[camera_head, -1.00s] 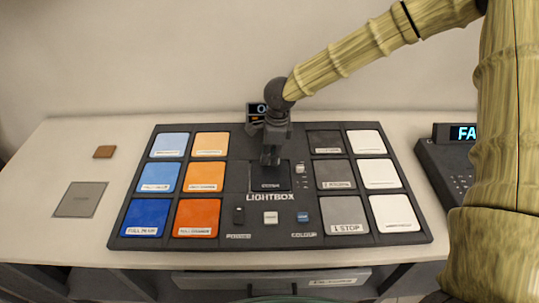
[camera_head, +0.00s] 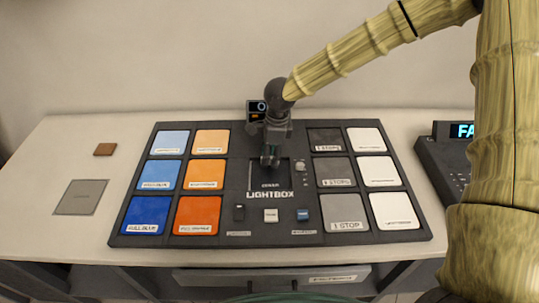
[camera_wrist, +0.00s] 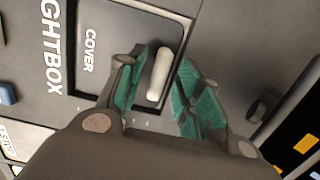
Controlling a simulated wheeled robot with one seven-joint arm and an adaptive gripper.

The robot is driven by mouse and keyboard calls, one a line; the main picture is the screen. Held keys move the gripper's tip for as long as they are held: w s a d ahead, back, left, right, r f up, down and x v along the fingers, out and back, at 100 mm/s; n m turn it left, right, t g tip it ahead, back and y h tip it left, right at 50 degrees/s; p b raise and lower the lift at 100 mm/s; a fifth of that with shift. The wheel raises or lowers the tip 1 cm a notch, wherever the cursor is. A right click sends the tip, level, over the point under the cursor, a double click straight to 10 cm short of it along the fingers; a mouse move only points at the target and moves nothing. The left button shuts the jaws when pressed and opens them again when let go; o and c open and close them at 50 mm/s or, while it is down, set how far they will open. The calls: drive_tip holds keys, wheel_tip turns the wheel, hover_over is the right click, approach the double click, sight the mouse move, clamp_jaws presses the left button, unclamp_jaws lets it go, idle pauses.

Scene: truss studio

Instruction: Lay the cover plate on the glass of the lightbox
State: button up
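The dark square cover plate (camera_wrist: 108,30), marked COVER, lies flat over the lightbox's glass; it also shows in the head view (camera_head: 269,186). Little or none of the glass shows around it. The lightbox (camera_head: 268,237) is a wide dark panel on the table. A pale upright bar (camera_wrist: 159,75), apparently the plate's handle, stands between the fingers of my gripper (camera_wrist: 160,88). The fingers are parted, with a narrow gap beside the bar. In the head view my gripper (camera_head: 270,161) points down over the plate and hides the bar.
Blue and orange tiles fill the lightbox's left side, grey and white tiles its right. A pale slider knob (camera_head: 300,167) sits close beside the glass. A grey square (camera_head: 81,197) and a brown square (camera_head: 105,149) lie on the left table. A keypad device (camera_head: 448,165) stands at right.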

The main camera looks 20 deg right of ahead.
wheel_tip(320, 180, up, 12)
drive_tip(key=d+b, duration=0.1)
drive_tip(key=shift+s+d, duration=0.15)
drive_tip(key=shift+d, duration=0.05)
drive_tip(key=shift+a, duration=0.1)
idle(0.9)
